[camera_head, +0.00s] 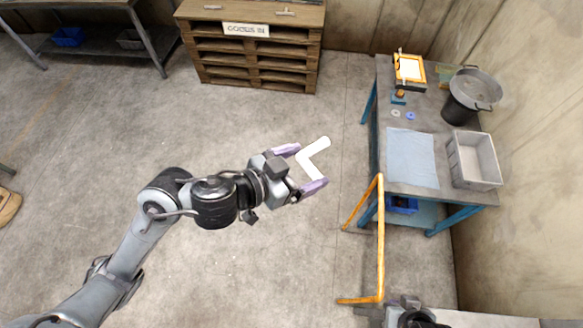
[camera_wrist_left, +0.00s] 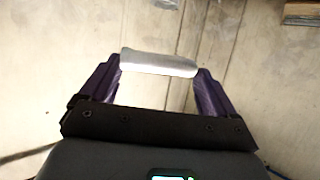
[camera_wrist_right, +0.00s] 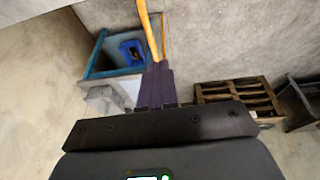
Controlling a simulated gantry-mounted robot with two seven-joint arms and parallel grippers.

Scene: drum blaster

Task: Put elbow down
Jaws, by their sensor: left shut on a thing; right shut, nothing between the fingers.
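A white elbow (camera_head: 314,158), an L-shaped pipe piece, is between the purple fingers of my left gripper (camera_head: 300,167). The gripper is shut on it and holds it in the air over open floor, left of the workbench. In the left wrist view, the elbow (camera_wrist_left: 158,63) spans the gap between the two fingertips. My right gripper (camera_wrist_right: 155,84) shows in the right wrist view with its purple fingers together and nothing between them. In the head view only part of the right arm shows at the bottom edge.
The workbench (camera_head: 433,175) bears a light blue mat (camera_head: 412,157), a grey bin (camera_head: 474,160), a dark pot (camera_head: 470,96) and an orange-framed tablet (camera_head: 409,69). An orange rail (camera_head: 380,240) stands at its front left. A wooden pallet stack (camera_head: 255,50) stands at the back.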

